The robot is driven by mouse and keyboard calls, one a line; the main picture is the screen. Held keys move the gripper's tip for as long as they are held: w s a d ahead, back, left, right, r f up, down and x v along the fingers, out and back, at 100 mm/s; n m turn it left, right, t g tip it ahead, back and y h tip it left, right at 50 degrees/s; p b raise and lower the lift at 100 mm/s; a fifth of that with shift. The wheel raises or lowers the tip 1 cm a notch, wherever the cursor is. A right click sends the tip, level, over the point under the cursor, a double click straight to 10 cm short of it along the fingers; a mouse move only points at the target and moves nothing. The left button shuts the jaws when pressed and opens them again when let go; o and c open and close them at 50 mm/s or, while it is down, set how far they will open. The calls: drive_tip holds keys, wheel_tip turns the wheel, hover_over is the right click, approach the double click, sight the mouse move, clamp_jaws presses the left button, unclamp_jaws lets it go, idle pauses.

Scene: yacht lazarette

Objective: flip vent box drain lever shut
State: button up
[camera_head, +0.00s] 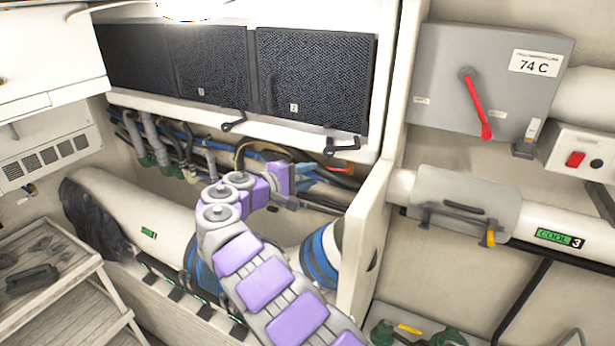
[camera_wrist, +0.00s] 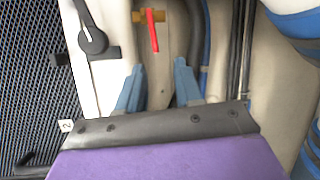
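A small red lever (camera_wrist: 153,32) on a brass valve (camera_wrist: 138,17) shows in the wrist view, just beyond my fingertips and roughly in line with the gap between them. In the head view the red lever (camera_head: 338,168) is small, under the right vent panel (camera_head: 312,80). A black lever (camera_wrist: 92,40) stands left of it in the wrist view, and it also shows at that panel's lower edge (camera_head: 342,146). My gripper (camera_wrist: 159,66) is open with blue fingers and nothing between them. In the head view my gripper (camera_head: 318,172) is small and partly merged with hoses. I cannot tell whether it touches the red lever.
Another black lever (camera_head: 233,123) hangs under the middle panel. Hoses and pipes (camera_head: 185,150) run behind my arm. A white partition (camera_head: 362,240) stands right of my gripper. A grey box (camera_head: 490,80) with a long red handle is on the right wall. A blue-banded pipe (camera_head: 320,255) lies below.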

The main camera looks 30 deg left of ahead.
drive_tip(key=shift+s+d+r, duration=0.1)
drive_tip(key=shift+d+r, duration=0.05)
drive_tip(key=shift+d, duration=0.3)
drive_tip(key=shift+s+d+r, duration=0.1)
drive_tip(key=shift+d+r, duration=0.05)
drive_tip(key=shift+d, duration=0.4)
drive_tip(key=shift+c, duration=0.5)
drive_tip(key=shift+h, duration=0.3)
drive_tip(key=v, duration=0.3)
drive_tip(key=a+p+v, duration=0.1)
drive_tip(key=v, duration=0.3)
drive_tip(key=p+v, duration=0.1)
drive_tip(key=v, duration=0.2)
drive_tip(key=shift+a, duration=0.45)
drive_tip(key=shift+c, duration=0.9)
approach(328, 169)
drive_tip(key=w+d, duration=0.2)
drive_tip(key=w, duration=0.1)
drive_tip(key=shift+p+x, duration=0.35)
drive_tip(key=shift+x, duration=3.4)
drive_tip(key=shift+s+a+f, duration=0.1)
drive_tip(key=shift+a+f, duration=0.25)
drive_tip(key=shift+a, duration=0.25)
clamp_jaws()
